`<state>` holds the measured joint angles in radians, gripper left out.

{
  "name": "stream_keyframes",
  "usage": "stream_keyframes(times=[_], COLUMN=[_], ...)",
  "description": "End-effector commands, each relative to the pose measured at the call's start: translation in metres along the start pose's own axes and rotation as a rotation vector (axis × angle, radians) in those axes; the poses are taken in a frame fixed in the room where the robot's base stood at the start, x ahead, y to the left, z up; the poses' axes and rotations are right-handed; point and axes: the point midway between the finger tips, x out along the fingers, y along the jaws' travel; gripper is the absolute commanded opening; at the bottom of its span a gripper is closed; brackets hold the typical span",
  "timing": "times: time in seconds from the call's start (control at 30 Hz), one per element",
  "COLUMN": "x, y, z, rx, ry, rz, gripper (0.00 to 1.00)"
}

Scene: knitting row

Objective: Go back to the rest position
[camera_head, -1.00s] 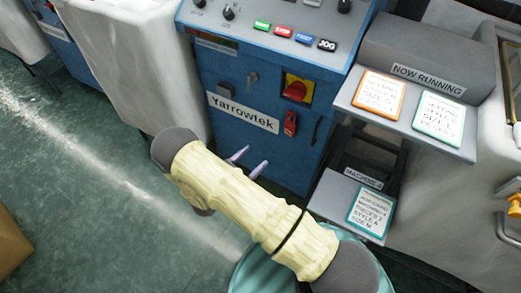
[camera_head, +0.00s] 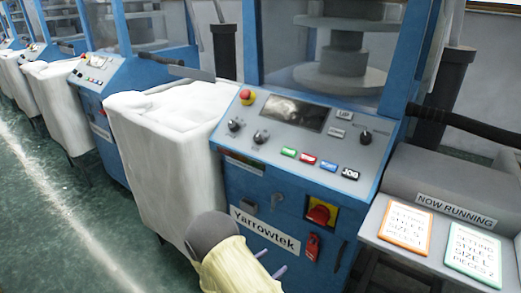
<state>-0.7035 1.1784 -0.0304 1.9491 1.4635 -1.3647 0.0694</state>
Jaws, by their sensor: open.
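My gripper (camera_head: 272,262) shows only as two slim purple fingertips at the bottom of the head view, spread apart with nothing visible between them. They are in front of the lower blue cabinet of the Yarrowtek machine (camera_head: 228,190). My arm's cream-coloured sleeve hides the rest of the gripper. I cannot tell whether the fingertips touch the cabinet. The red rotary switch (camera_head: 319,214) on its yellow plate and a small red lockout piece (camera_head: 312,246) are to the right of the fingertips.
A control panel (camera_head: 300,130) with coloured buttons is above my arm. A white fabric-lined bin (camera_head: 165,150) stands left of the machine. A shelf (camera_head: 375,232) with an orange-framed card (camera_head: 405,229) and a teal-framed card (camera_head: 473,252) is at right. Green floor (camera_head: 60,220) is open at left.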

Motion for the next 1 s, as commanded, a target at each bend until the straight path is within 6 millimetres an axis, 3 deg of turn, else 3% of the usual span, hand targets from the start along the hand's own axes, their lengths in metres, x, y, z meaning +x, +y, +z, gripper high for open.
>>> stream_keyframes(times=[0.1,0.3,0.53,0.77,1.0], x=[0.016,0.028,0.022,0.001,-0.031], y=[-0.015,-0.030,-0.024,0.011,0.076], z=[-0.019,-0.048,-0.087,-0.126,-0.159], rx=[0.029,0.033,-0.015,-0.130,-0.312], ry=[-0.150,-0.379,-0.606,-0.793,-0.953], rz=[-0.064,-0.189,-0.337,-0.467,-0.553], gripper=[0.66,0.66,0.66,0.66,0.66])
